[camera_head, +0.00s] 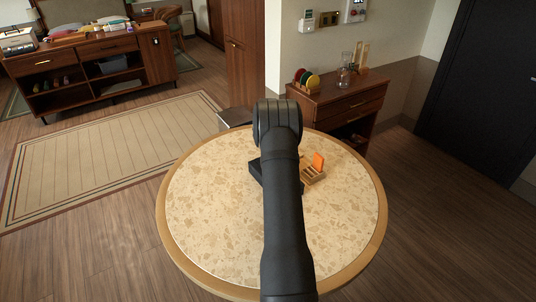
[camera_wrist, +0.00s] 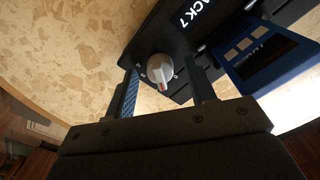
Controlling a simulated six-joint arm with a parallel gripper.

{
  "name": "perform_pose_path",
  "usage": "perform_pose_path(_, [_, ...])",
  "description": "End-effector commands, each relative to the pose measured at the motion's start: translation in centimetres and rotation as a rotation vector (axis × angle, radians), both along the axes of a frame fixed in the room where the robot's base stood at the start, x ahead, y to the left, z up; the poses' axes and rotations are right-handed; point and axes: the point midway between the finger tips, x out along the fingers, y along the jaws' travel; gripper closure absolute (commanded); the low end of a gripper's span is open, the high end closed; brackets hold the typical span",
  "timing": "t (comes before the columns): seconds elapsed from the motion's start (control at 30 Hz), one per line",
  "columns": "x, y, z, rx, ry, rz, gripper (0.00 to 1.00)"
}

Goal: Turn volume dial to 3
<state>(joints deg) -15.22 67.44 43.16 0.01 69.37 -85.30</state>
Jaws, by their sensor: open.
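The volume dial (camera_wrist: 160,70) is a small round white-grey knob with a reddish pointer mark, on a black box (camera_wrist: 172,32) with white lettering, partly cut off, ending in "ACK 7". In the wrist view my gripper (camera_wrist: 162,76) is open, with one finger on each side of the dial. I cannot tell whether either finger touches it. In the head view the black box (camera_head: 257,173) shows beside my arm on the round table (camera_head: 210,215); my arm hides the dial and gripper there.
A wooden holder (camera_head: 313,177) with an orange piece (camera_head: 318,160) stands right of my arm. In the wrist view a blue object (camera_wrist: 268,62) with pale squares lies close to the right finger. The table's front and left are clear. A wooden cabinet (camera_head: 338,108) stands behind.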

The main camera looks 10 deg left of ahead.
Motion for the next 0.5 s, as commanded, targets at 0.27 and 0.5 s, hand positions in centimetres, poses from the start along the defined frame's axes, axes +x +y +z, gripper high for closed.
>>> perform_pose_path(0.27, [-0.01, 0.00, -0.24, 0.000, 0.000, 0.000, 0.50])
perform_pose_path(0.5, [-0.01, 0.00, -0.22, 0.000, 0.000, 0.000, 0.93])
